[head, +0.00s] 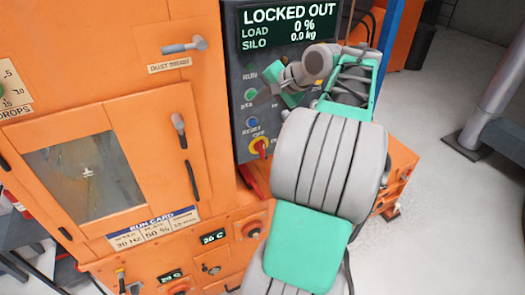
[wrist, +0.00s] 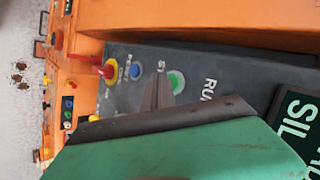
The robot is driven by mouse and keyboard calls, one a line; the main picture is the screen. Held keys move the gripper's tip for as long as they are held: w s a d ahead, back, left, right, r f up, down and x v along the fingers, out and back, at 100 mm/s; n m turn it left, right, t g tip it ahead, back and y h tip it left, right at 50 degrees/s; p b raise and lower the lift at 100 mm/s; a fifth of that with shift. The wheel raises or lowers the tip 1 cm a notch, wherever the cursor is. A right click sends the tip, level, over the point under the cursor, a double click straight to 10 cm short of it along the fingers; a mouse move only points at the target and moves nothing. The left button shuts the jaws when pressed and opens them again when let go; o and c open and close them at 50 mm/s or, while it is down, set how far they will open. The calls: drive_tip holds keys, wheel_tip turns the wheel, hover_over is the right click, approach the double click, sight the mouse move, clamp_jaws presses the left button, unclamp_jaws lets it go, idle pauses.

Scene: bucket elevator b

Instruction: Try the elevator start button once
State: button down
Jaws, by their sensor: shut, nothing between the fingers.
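The green start button (head: 250,94) is on the dark control panel (head: 240,72), with a partly hidden label beginning "ST". It also shows in the wrist view (wrist: 177,82). My gripper (wrist: 158,82) is shut and empty. Its fingertips lie over the panel right beside the green button, on the side toward the blue button; I cannot tell whether they touch the panel. In the head view my arm covers the panel's right side. The display (head: 290,28) reads "LOCKED OUT", load 0 %, silo 0.0 kg.
Below the start button are a blue reset button (head: 252,124) and a yellow-and-red rotary switch (head: 259,147). The orange machine (head: 85,30) fills the left, with a windowed door and a dust damper handle (head: 184,47). Grey floor (head: 450,220) is open at right; a post stands there.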

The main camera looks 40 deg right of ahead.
drive_tip(key=shift+r, duration=0.1)
idle(0.4)
drive_tip(key=shift+w+d+p, duration=0.1)
drive_tip(key=shift+w+p, duration=0.35)
drive_tip(key=shift+p, duration=0.1)
drive_tip(key=shift+s, duration=0.45)
drive_tip(key=shift+s, duration=0.1)
drive_tip(key=s, duration=0.1)
drive_tip(key=s+a, duration=0.1)
drive_tip(key=s, duration=0.1)
drive_tip(key=s+a, duration=0.1)
drive_tip(key=s, duration=0.1)
drive_tip(key=shift+s, duration=0.25)
